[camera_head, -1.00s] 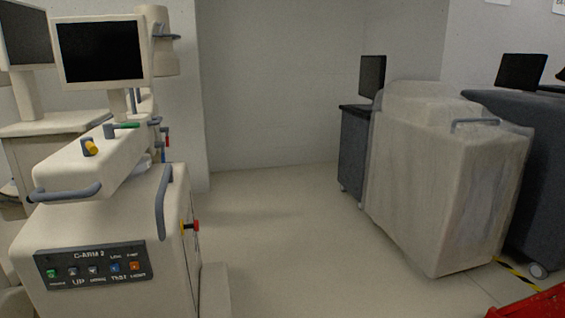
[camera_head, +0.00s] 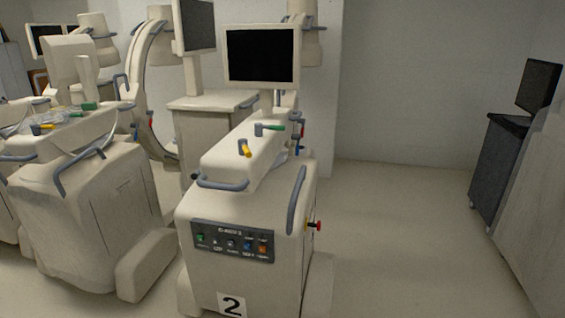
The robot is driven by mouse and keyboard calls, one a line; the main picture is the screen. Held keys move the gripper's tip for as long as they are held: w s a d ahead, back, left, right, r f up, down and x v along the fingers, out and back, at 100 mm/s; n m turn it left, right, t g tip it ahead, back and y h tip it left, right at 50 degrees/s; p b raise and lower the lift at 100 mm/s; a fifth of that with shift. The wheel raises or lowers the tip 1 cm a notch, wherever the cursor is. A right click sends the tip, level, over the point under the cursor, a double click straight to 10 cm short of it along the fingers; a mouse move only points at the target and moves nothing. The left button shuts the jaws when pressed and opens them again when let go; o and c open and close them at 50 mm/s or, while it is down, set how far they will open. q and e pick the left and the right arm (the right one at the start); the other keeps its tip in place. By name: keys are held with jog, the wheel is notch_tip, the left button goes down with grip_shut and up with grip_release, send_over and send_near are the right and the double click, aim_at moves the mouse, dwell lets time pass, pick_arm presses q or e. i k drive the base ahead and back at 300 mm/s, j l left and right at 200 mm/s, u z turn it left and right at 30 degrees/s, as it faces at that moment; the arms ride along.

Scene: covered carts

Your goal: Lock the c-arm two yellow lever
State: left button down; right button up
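The C-arm two (camera_head: 232,215) stands in the middle of the head view, with a "2" label (camera_head: 232,305) low on its front and a control panel on its front face. Its yellow lever (camera_head: 244,148) sits on top of the sloped housing, on a grey knob, and points down and to the right. A green lever (camera_head: 273,127) sits behind it. Neither of my grippers is in view.
Another C-arm unit (camera_head: 80,215) with its own yellow and green levers stands close on the left. A monitor (camera_head: 261,56) rises behind C-arm two. A dark cart (camera_head: 497,165) with a screen stands at the right. The floor (camera_head: 400,235) between is clear.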

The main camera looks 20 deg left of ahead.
aim_at(246, 152)
jog(key=u, duration=1.15)
